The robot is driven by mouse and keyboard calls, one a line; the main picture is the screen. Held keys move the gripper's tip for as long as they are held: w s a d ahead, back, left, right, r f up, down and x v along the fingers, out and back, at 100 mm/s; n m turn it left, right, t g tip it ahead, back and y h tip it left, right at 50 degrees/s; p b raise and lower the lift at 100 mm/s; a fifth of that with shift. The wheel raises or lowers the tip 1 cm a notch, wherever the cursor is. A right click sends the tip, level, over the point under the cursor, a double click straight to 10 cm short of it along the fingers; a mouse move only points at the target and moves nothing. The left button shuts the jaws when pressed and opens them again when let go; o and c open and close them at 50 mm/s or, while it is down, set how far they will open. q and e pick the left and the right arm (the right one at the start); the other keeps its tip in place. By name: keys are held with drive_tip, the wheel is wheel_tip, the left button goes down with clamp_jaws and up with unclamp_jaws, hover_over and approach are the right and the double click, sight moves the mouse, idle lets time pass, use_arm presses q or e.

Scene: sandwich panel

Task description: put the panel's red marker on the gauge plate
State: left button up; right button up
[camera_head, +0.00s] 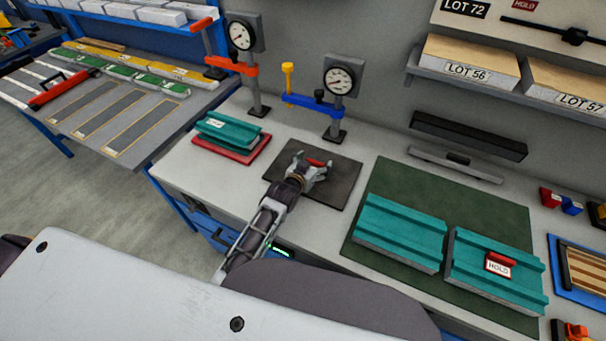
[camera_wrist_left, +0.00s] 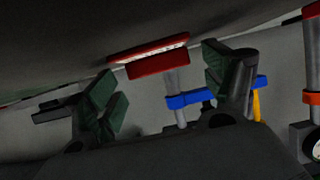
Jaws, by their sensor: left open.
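A red marker (camera_head: 316,162) is at the dark gauge plate (camera_head: 345,172), by my left gripper (camera_head: 311,167). The left gripper is open above the plate. In the left wrist view the red marker (camera_wrist_left: 158,67), with a pale strip, shows between the spread fingers (camera_wrist_left: 160,88), against the dark plate surface (camera_wrist_left: 60,45); I see a gap on each side of it. Another red marker (camera_head: 500,258) with a white HOLD label sits on the right teal panel (camera_head: 470,262). A second teal panel (camera_head: 400,232) lies beside it. My right gripper is not in view.
Two dial gauges on stands (camera_head: 340,82) (camera_head: 241,37) rise behind the gauge plate, with a blue arm (camera_head: 310,103) close by. A teal block stack (camera_head: 226,130) on a red plate stands to the left. A green mat (camera_head: 405,180) lies right.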

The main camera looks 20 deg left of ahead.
use_arm(q)
drive_tip(key=shift+v, duration=5.75)
